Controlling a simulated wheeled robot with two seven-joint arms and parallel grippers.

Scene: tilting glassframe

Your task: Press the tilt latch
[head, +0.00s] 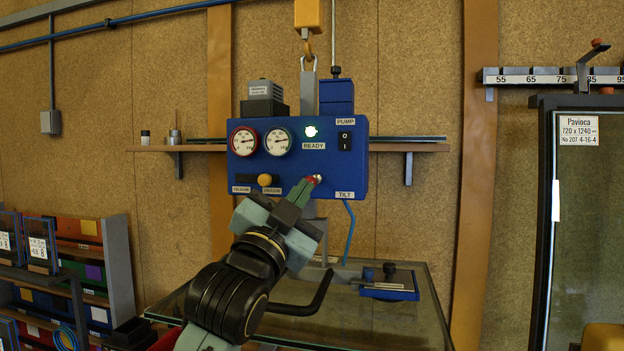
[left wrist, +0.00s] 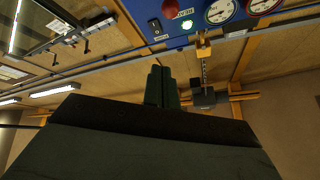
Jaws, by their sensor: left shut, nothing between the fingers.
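The fingers partly hide the latch's base. In the left wrist view the closed fingers (left wrist: 161,86) show with part of the panel at the top edge. My right gripper is in neither view.
The panel also carries two gauges (head: 278,141), a lit READY lamp (head: 311,131), a PUMP switch (head: 344,141) and a yellow knob (head: 265,180). A yellow hook block (head: 308,14) hangs above. Below lies a glass pane (head: 400,325) with a blue-based device (head: 390,285).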

